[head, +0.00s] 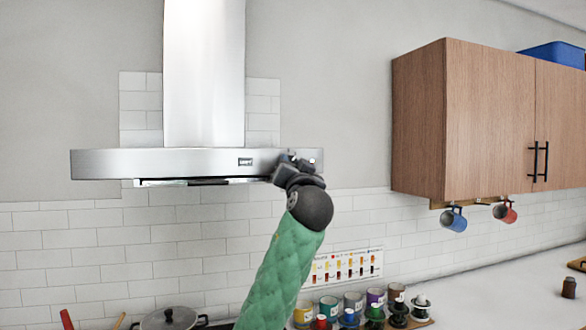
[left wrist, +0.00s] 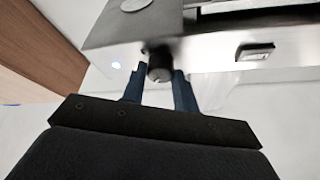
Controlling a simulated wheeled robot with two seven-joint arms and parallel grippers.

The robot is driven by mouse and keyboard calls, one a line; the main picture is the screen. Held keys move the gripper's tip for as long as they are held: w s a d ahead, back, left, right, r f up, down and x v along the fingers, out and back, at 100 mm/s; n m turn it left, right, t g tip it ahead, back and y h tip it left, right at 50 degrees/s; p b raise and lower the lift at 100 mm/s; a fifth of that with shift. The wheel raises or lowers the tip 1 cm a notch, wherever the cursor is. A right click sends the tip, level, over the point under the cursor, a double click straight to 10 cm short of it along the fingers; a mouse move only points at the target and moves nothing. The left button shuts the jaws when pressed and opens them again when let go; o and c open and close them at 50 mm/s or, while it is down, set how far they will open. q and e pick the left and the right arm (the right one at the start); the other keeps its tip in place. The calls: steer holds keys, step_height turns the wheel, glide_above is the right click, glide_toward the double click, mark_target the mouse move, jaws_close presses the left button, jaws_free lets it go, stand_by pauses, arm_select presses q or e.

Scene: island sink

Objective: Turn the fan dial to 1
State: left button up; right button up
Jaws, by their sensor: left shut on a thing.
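The steel range hood (head: 200,162) hangs on the wall in the head view, with its front band facing me. My left gripper (head: 287,165) is up at the right part of that band. In the left wrist view, the dark round fan dial (left wrist: 160,66) sits on the edge of the hood (left wrist: 215,48), between the two blue fingers of my left gripper (left wrist: 158,85). The gripper is shut on the dial. In the head view the dial is hidden by the gripper. I cannot read any marking on the dial. My right gripper is not in view.
A wooden wall cabinet (head: 460,120) is to the right of the hood, with a blue mug (head: 454,219) and a red mug (head: 505,212) hanging below. A lidded pot (head: 168,319) and several jars stand below. The space between hood and cabinet is free.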

arm_select(q)
steer(key=shift+m+h, duration=0.7)
steer(key=shift+m, duration=0.4)
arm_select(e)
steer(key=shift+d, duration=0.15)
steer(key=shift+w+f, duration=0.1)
arm_select(q)
steer(key=o, duration=1)
steer(key=shift+c, duration=0.2)
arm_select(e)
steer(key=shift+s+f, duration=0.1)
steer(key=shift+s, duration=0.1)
arm_select(q)
steer(key=shift+s, duration=0.1)
steer(key=b+v, duration=0.3)
steer(key=v, duration=0.4)
steer(key=shift+s+b, duration=0.3)
steer(key=shift+b, duration=0.05)
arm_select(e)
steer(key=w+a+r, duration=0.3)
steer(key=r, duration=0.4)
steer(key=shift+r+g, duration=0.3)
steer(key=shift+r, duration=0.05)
